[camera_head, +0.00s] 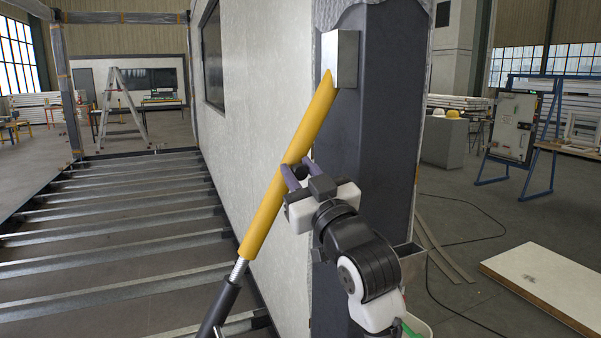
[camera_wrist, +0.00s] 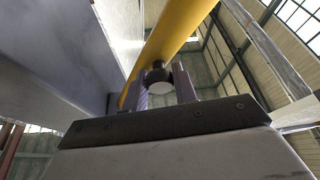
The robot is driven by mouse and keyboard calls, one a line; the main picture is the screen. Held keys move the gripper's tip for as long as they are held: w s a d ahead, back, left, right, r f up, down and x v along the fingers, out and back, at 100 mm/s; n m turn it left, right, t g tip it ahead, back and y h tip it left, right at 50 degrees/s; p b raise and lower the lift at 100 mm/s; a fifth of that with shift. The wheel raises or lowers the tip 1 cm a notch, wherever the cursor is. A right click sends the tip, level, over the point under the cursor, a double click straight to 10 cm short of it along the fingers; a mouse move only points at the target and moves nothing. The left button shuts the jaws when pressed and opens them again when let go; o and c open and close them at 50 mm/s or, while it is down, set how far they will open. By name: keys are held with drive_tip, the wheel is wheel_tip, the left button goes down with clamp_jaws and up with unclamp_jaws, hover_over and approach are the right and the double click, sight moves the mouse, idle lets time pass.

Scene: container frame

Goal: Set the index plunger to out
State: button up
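A long yellow tube (camera_head: 300,140) runs diagonally up to a grey metal bracket (camera_head: 341,60) on a dark post. My gripper (camera_head: 299,172) is at the middle of the tube. Its two purplish fingers (camera_wrist: 161,90) stand on either side of the knob, very close to it. I cannot tell whether they press on it. In the head view the knob is a small dark shape between the fingers, partly hidden.
The dark post (camera_head: 378,120) and white wall panel (camera_head: 262,100) stand close behind my gripper. A threaded rod (camera_head: 237,270) leaves the tube's lower end. Floor beams (camera_head: 120,235) lie at left. A white panel (camera_head: 550,280) lies on the floor at right.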

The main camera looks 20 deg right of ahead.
clamp_jaws()
drive_tip(key=shift+s+f+b, duration=0.15)
drive_tip(key=shift+s+b, duration=0.3)
drive_tip(key=shift+s, duration=0.4)
drive_tip(key=o, duration=0.8)
unclamp_jaws()
drive_tip(key=shift+s, duration=0.1)
